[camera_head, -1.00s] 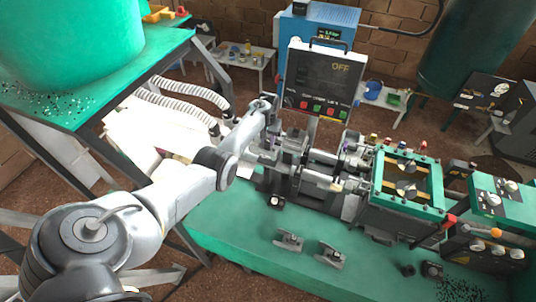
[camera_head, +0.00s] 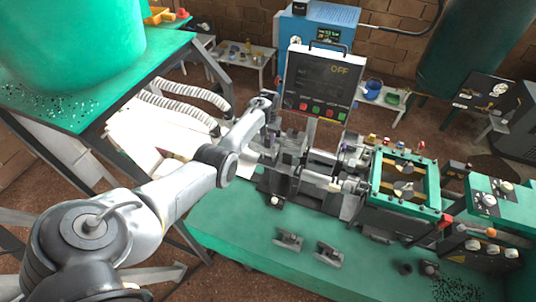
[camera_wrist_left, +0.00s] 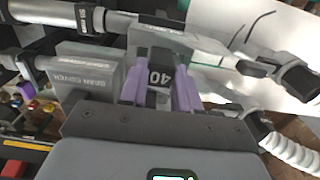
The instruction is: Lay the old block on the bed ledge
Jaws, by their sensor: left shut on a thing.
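My left gripper (camera_wrist_left: 158,88) has purple fingers and is shut on a dark block (camera_wrist_left: 160,77) with a pale label reading "40". In the head view the gripper (camera_head: 270,135) is small and partly hidden at the left end of the machine, and I cannot make out the block there. In the wrist view the block lies between the fingertips, close to the machine's metal parts; whether it touches them is unclear. I cannot tell for certain which surface is the bed ledge. My right gripper is not in view.
Two small grey fixtures (camera_head: 288,240) (camera_head: 328,254) sit on the green bench (camera_head: 225,225). A grey plate marked "GUAN COVER" (camera_wrist_left: 85,88) stands left of the fingers. The control screen (camera_head: 318,82) reads OFF. White hoses (camera_head: 180,108) and pale sheets lie left of the machine.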

